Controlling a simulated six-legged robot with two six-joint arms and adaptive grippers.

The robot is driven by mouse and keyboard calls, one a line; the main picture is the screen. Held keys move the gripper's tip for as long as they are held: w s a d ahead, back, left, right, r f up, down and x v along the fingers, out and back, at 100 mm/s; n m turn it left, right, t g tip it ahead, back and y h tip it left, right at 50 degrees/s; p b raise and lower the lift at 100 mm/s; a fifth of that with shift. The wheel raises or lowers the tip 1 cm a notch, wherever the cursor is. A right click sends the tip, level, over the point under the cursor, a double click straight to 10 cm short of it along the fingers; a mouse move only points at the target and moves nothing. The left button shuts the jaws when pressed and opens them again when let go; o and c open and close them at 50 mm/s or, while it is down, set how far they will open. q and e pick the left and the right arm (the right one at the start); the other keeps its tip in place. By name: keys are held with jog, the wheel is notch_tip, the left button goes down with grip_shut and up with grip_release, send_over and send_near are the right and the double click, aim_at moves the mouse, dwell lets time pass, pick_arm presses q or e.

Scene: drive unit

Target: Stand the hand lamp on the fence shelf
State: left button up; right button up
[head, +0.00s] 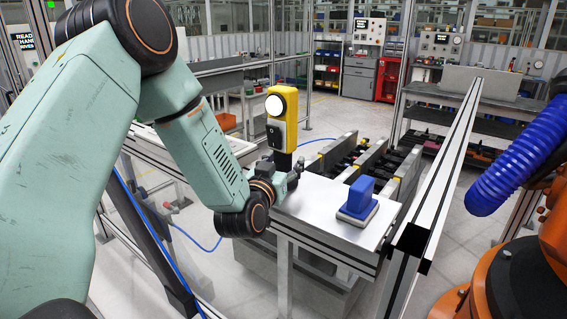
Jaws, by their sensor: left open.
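The hand lamp (281,112) is yellow and black with a round white lit lens. It stands upright near the middle of the head view, at the left end of the silver shelf (318,205). My left gripper (292,174) is at the lamp's dark lower part, with its fingers open. The wrist and fingers hide the lamp's foot, so I cannot tell whether the fingers touch it or exactly how it rests. My right gripper is not in view.
A blue block-shaped tool with a grey base (357,200) stands on the shelf's right part. A metal fence rail (447,165) runs along the right. An orange machine arm with a blue hose (515,160) is beyond it. The shelf between lamp and blue tool is clear.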

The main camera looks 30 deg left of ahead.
pick_arm(q)
jog(key=shift+a+r, duration=0.1)
jog(key=shift+r, duration=0.05)
jog(key=v, duration=1.1)
jog(key=shift+s+b, duration=0.3)
jog(key=shift+s, duration=0.1)
jog(key=shift+s, duration=0.15)
